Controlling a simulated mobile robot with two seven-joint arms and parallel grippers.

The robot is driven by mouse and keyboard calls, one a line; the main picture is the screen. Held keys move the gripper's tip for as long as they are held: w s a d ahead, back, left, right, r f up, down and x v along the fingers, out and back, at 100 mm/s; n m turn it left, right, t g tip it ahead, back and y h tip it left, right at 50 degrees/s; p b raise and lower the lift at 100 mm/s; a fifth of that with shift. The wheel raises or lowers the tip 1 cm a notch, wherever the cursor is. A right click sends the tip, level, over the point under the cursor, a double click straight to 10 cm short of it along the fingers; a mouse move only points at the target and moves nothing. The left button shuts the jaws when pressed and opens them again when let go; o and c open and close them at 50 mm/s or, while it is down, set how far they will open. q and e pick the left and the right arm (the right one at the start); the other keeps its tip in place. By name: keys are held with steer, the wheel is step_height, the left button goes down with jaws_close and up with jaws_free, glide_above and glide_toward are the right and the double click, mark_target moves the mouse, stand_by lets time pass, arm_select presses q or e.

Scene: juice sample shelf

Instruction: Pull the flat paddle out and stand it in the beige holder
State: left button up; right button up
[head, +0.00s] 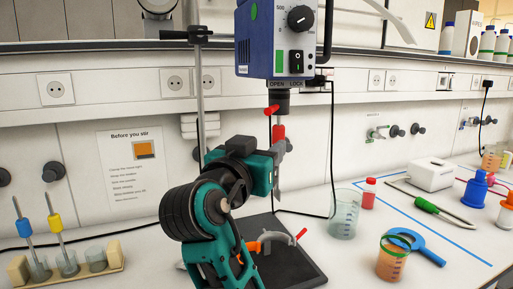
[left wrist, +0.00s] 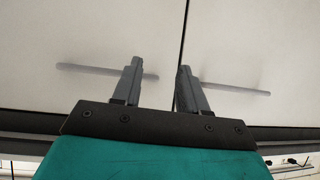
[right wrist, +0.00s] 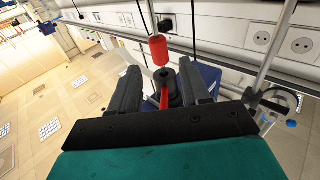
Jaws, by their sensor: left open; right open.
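A tool with a red sleeve (head: 278,133), apparently the flat paddle, hangs upright under the black chuck (head: 280,102) of the blue stirrer motor (head: 276,38). A red lever (head: 272,110) on the chuck points left, on the OPEN side. The right wrist view shows the red sleeve (right wrist: 158,51) and the chuck (right wrist: 171,82). My right gripper (head: 284,145) is open by the sleeve and chuck, its fingers either side in the picture; contact is unclear. The beige holder (head: 115,253) stands at far left with blue-capped and yellow-capped tools. My left gripper (left wrist: 158,68) is open and empty.
A black stand base (head: 293,268) with an orange clamp lies below the motor. A metal rod (head: 198,90) stands left of it. Beakers (head: 344,214), a blue magnifier (head: 418,243) and bottles crowd the right. White cabinet doors (left wrist: 70,35) face my left gripper.

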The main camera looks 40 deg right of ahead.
mark_target(276, 137)
steer(key=x, duration=0.8)
jaws_close()
stand_by(0.5)
